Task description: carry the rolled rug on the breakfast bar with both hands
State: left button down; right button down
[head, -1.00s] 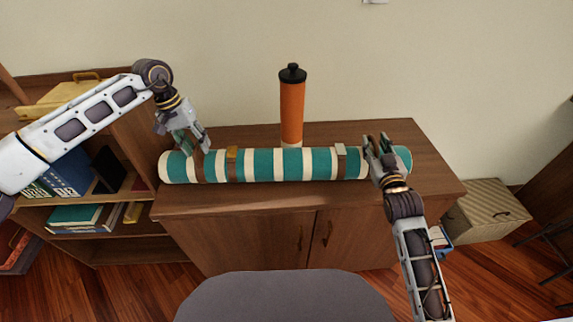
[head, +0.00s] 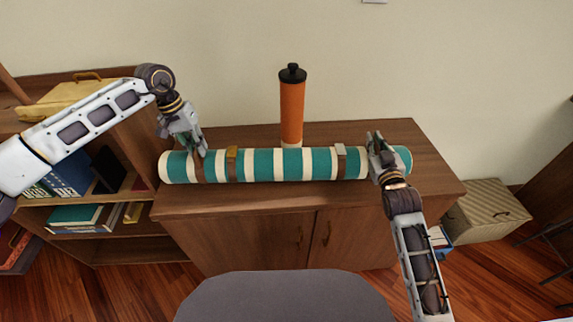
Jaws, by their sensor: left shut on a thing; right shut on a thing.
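The rolled rug (head: 263,165) has teal and cream stripes and brown straps with buckles. It lies lengthwise along the wooden breakfast bar (head: 240,202), near its front edge. My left gripper (head: 199,152) is shut on the rug near its left end, by a brown strap. My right gripper (head: 378,152) is shut on the rug near its right end. The fingertips partly hide the rug where they grip it. The rug appears to rest on the top; I see no clear gap under it.
An orange bottle (head: 292,110) with a black lid stands upright just behind the rug. A bookshelf with books (head: 70,172) and a yellow case (head: 75,95) is at the left. A striped box (head: 487,212) sits on the floor at the right. The top's right rear is clear.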

dwell(0.5)
pick_arm(q)
jog(key=shift+w+r, duration=0.1)
jog(key=shift+r, duration=0.05)
pick_arm(e)
jog(key=shift+r, duration=0.2)
pick_arm(q)
jog(key=shift+r+p, duration=0.25)
jog(key=shift+p, duration=0.1)
pick_arm(e)
jog(key=shift+w+r, duration=0.1)
jog(key=shift+r, duration=0.15)
